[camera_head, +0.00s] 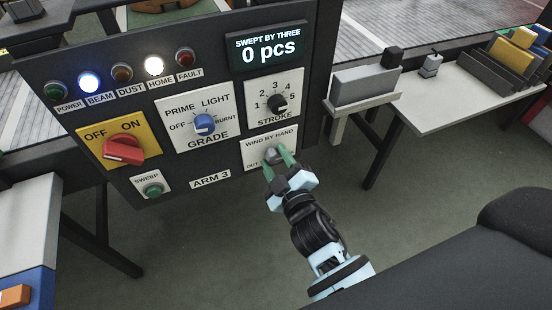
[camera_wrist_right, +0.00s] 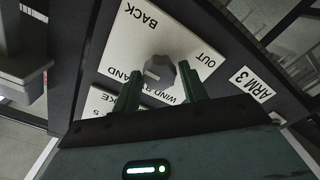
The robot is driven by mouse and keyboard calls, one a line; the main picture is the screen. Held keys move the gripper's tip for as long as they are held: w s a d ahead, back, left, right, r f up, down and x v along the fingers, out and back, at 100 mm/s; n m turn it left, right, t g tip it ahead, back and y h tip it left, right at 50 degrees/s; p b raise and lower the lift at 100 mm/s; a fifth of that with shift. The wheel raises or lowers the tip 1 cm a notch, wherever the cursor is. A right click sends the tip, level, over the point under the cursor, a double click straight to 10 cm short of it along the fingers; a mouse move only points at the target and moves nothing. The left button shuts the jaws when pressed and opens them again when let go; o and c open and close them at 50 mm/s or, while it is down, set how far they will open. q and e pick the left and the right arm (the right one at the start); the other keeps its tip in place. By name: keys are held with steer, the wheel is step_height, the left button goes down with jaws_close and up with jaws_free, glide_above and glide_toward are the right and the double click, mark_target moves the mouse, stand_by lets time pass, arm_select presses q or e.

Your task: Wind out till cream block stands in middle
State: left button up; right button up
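The grey hand-wind knob (camera_head: 271,155) sits on a white plate (camera_head: 252,150) marked WIND BY HAND, low on the dark control panel. My right gripper (camera_head: 277,162) is at this knob, its green fingers apart. In the right wrist view the knob (camera_wrist_right: 158,71) lies between and just beyond the fingertips (camera_wrist_right: 160,78), with no clear grip on it. The plate there (camera_wrist_right: 190,47) reads OUT and BACK. I cannot make out a cream block in either view. My left gripper is not in view.
The panel also holds a red OFF/ON switch (camera_head: 123,150), blue GRADE knob (camera_head: 204,124), black STROKE knob (camera_head: 277,103) and green SWEEP button (camera_head: 153,190). The display (camera_head: 269,48) reads 0 pcs. A white table (camera_head: 440,100) stands right.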

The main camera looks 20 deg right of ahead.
steer(key=c, duration=0.6)
steer(key=shift+n, duration=0.4)
steer(key=n, duration=0.2)
steer(key=shift+n+p, duration=0.4)
steer(key=n, duration=0.5)
steer(key=n+p, duration=0.1)
steer(key=n, duration=0.5)
